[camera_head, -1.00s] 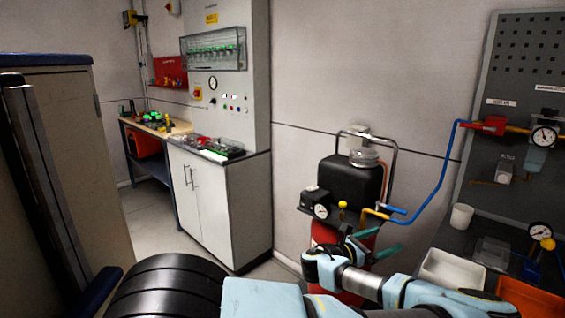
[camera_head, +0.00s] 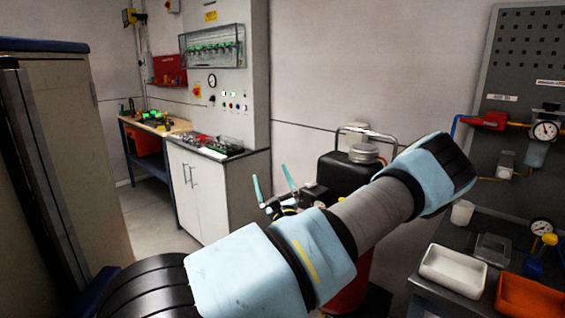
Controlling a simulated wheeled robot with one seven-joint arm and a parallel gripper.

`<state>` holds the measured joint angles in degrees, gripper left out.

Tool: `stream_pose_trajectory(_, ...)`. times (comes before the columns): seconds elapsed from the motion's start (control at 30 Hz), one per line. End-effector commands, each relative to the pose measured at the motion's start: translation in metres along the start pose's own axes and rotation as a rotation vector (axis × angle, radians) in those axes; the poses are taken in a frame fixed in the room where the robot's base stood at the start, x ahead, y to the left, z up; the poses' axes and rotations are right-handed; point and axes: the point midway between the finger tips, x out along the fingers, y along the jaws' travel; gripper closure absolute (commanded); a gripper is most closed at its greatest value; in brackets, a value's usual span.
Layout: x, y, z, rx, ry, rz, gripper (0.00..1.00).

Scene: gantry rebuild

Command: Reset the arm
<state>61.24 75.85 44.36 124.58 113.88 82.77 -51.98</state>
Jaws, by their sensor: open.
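My gripper (camera_head: 273,183) shows near the middle of the view. Its two teal fingers stand apart and point upward, with nothing between them. It is left of the black-topped compressor (camera_head: 343,178), seen against the wall and the white cabinet side. My arm's pale blue and grey links cross the lower middle of the view, rising toward the right. They hide much of the compressor and part of the gripper's wrist.
A bench (camera_head: 440,289) at right holds a white tray (camera_head: 455,272), an orange bin (camera_head: 530,296) and a white cup (camera_head: 462,212). A pegboard panel (camera_head: 515,120) stands behind it. A white cabinet (camera_head: 205,195) stands at left. Floor shows clear before it.

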Motion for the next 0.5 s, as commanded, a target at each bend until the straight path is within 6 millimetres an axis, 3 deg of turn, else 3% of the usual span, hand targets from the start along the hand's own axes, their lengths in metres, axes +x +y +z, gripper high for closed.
stream_pose_trajectory(0.03,0.002,0.035,0.014,-0.005,-0.034,0.149,0.0)
stream_pose_trajectory(0.17,-0.017,0.121,0.047,-0.016,-0.095,0.557,0.0)
stream_pose_trajectory(0.2,-0.03,0.146,0.056,-0.027,-0.107,0.691,0.0)
stream_pose_trajectory(0.3,-0.073,0.194,0.073,-0.075,-0.119,1.016,0.0)
stream_pose_trajectory(0.4,-0.122,0.22,0.081,-0.157,-0.108,1.319,0.0)
stream_pose_trajectory(0.5,-0.169,0.226,0.084,-0.275,-0.079,1.595,0.0)
